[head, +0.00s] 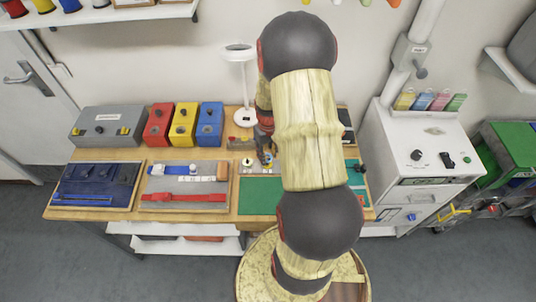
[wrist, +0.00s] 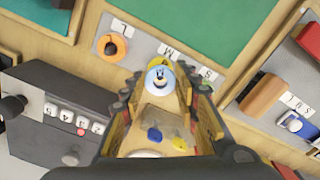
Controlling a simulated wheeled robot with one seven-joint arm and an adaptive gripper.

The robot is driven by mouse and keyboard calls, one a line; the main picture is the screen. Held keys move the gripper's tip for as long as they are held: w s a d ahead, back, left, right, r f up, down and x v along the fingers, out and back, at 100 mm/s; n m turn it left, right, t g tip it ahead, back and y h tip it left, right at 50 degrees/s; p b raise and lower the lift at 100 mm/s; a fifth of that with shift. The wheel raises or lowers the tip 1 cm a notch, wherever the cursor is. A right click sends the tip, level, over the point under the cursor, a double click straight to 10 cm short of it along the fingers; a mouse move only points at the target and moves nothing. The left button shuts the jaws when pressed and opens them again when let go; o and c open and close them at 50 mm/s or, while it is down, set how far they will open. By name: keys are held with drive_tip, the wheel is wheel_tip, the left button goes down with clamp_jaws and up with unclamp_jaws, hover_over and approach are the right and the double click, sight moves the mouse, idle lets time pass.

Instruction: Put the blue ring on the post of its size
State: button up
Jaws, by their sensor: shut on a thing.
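The blue ring (wrist: 160,85) shows pale in the wrist view between the fingertips of my gripper (wrist: 160,96), which is shut on it. The ring is over or close to the grey post board (wrist: 137,44), which is marked L, M and S. Its height above the board is hard to tell. An orange ring (wrist: 112,46) is around the post by L. A yellow edge, perhaps another ring, shows behind the blue ring near M. The S label (wrist: 208,74) is to the right; its post is hidden. In the head view my gripper (head: 266,158) is at the board, partly covered by my arm.
Red (head: 158,125), yellow (head: 183,123) and blue (head: 209,124) boxes stand at the back of the bench beside a grey box (head: 105,127). A white lamp (head: 244,85) stands behind the board. Two tool trays lie left, and a white cabinet (head: 425,150) stands right.

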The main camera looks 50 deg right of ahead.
drive_tip(key=shift+f+b, duration=0.3)
drive_tip(key=shift+f, duration=0.25)
idle(0.4)
drive_tip(key=o, duration=0.8)
drive_tip(key=o, duration=0.4)
drive_tip(key=shift+c, duration=0.2)
drive_tip(key=shift+r, duration=0.1)
wheel_tip(320, 180, up, 7)
drive_tip(key=p, duration=0.4)
drive_tip(key=shift+p, duration=0.4)
idle(0.7)
